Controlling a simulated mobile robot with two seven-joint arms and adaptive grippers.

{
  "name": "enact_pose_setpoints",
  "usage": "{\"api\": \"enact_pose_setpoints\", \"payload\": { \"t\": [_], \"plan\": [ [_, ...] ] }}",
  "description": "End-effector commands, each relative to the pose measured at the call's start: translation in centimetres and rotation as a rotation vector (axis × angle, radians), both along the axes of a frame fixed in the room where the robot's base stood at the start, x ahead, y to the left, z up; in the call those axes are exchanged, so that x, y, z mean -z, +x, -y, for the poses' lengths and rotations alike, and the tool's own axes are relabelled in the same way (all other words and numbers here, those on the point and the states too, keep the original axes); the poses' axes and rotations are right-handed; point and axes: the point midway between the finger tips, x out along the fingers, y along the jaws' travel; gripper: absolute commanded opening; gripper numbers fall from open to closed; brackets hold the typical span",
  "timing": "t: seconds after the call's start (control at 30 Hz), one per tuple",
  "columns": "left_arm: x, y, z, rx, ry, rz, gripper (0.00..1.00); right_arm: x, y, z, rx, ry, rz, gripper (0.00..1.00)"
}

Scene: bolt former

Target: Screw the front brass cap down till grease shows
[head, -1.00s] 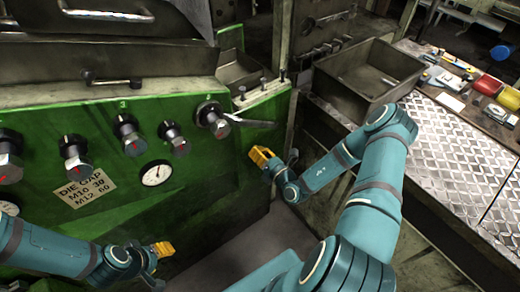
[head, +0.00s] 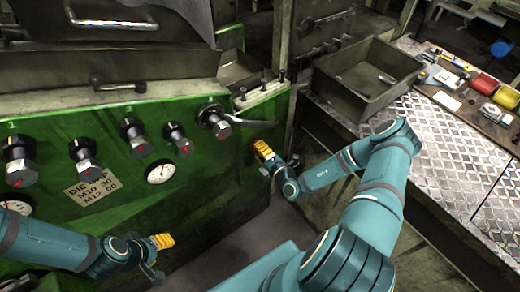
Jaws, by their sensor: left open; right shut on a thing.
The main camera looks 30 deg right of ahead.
Motion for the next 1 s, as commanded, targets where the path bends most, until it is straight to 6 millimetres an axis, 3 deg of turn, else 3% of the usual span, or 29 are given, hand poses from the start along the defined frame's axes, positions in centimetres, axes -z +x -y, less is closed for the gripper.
{"api": "enact_pose_setpoints", "payload": {
  "t": [0.67,0.7,0.77,0.8,1.0],
  "plan": [
    [-0.21,0.00,-0.02,0.000,0.000,0.000,0.47,-0.12,0.09,-0.21,-0.004,0.067,-0.002,0.05],
    [-0.21,0.00,-0.02,0.000,0.000,0.000,0.47,-0.12,0.09,-0.21,-0.004,0.067,-0.002,0.47],
    [-0.21,0.00,-0.01,0.000,0.000,0.000,0.47,-0.11,0.10,-0.19,-0.004,0.067,-0.003,0.68],
    [-0.21,0.00,-0.01,0.000,0.000,0.000,0.47,-0.10,0.09,-0.17,-0.004,0.066,-0.003,0.74],
    [-0.21,0.01,-0.02,0.000,0.000,0.000,0.47,-0.06,0.05,-0.09,-0.002,0.066,-0.004,0.74]
  ]
}}
